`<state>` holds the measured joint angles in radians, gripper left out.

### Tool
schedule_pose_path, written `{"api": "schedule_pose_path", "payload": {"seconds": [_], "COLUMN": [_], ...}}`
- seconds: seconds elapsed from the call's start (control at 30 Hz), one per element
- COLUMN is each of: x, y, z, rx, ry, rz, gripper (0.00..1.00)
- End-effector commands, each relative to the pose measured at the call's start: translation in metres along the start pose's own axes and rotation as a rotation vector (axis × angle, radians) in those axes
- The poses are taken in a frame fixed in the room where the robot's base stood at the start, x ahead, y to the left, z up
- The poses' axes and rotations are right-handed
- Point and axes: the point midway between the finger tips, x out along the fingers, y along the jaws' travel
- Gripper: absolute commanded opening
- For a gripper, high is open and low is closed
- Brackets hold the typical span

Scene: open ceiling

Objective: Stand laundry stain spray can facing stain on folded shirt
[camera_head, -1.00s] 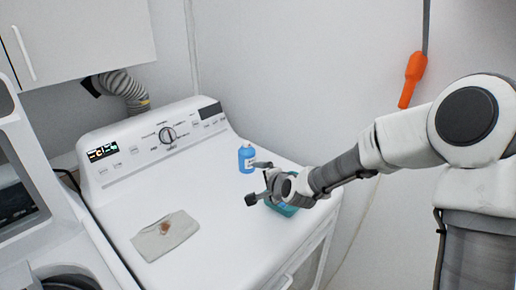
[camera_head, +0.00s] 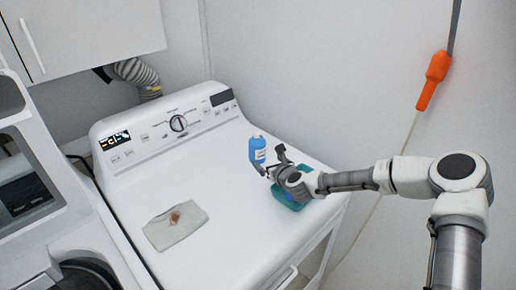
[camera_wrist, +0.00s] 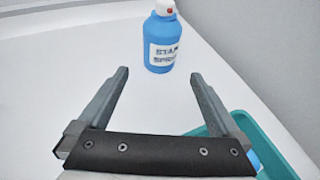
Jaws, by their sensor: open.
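The blue stain spray can (camera_head: 257,149) stands upright on top of the white machine. In the wrist view the can (camera_wrist: 163,40) shows a red and white top and a white label reading "STAIN SPR…", partly facing me. My gripper (camera_head: 271,161) is open, close to the can. In the wrist view my gripper (camera_wrist: 160,78) points at the can, which stands beyond the fingertips and not between them. The folded beige shirt (camera_head: 160,236) lies flat at the front left of the machine top, with a brown stain (camera_head: 175,217) on it.
A teal tray (camera_head: 297,204) sits under my wrist at the right edge of the top; in the wrist view something blue shows in it. The control panel (camera_head: 150,131) rises behind. The surface between can and shirt is clear. A wall stands to the right.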

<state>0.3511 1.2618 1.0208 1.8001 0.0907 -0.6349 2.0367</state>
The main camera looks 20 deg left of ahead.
Motion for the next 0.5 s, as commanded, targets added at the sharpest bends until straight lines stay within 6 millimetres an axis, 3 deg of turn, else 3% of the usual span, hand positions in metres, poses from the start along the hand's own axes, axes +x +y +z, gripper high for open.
{"api": "schedule_pose_path", "payload": {"seconds": [0.3, 0.5], "x": [0.045, 0.061], "y": [0.001, 0.0], "z": [0.019, 0.025], "rx": [-0.002, -0.003], "ry": [0.001, 0.001], "rz": [0.001, 0.0], "gripper": [1.0, 1.0]}}
